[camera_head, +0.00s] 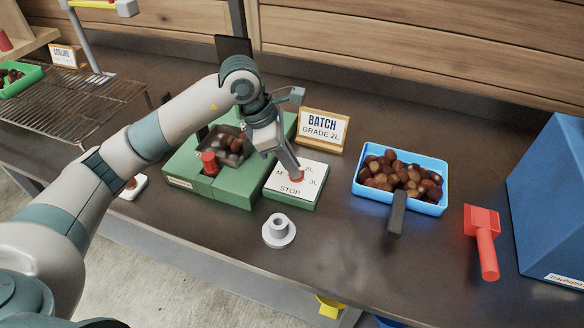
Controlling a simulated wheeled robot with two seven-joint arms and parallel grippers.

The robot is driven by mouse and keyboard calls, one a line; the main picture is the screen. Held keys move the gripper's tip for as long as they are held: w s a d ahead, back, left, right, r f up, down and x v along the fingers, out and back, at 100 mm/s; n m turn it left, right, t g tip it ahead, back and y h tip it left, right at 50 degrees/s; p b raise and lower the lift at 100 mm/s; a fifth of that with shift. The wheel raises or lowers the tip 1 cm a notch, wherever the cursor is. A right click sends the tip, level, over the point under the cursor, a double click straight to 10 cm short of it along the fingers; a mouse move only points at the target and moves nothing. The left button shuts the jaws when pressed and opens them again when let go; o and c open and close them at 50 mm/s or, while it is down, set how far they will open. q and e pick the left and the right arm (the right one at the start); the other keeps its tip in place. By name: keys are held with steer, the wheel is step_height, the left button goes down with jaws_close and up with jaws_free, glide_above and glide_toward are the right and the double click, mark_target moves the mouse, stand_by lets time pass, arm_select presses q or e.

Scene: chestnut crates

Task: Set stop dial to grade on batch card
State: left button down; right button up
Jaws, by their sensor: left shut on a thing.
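The batch card (321,129) stands upright in a wooden frame and reads "BATCH GRADE 2L". In front of it lies the stop dial's white face (285,191) on a green base, with the marks M, 2L, 3L and STOP. My right gripper is not in view.
Left of the dial is a green machine (222,186) with chestnuts and a red knob. A white flanged piece (279,231) sits in front. To the right are a blue tray (400,203) of chestnuts, a red tool (484,240) and a blue bin (552,190). A wire rack (75,95) is at left.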

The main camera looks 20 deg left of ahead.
arm_select(q)
steer(key=shift+s+f+n+t+b, duration=0.15)
steer(key=shift+n+t+b, duration=0.35)
steer(key=shift+n, duration=0.5)
steer(key=n+t+y+b, duration=0.1)
steer(key=n+b, duration=0.2)
steer(key=n, duration=0.1)
steer(key=shift+s+d, duration=0.1)
steer(key=shift+d, duration=0.1)
steer(key=shift+r+n+y, duration=0.25)
steer(key=shift+n+y, duration=0.15)
steer(key=shift+n, duration=0.3)
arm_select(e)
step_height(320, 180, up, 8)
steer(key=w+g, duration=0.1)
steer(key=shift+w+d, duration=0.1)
arm_select(q)
steer(key=c, duration=1.8)
jaws_free()
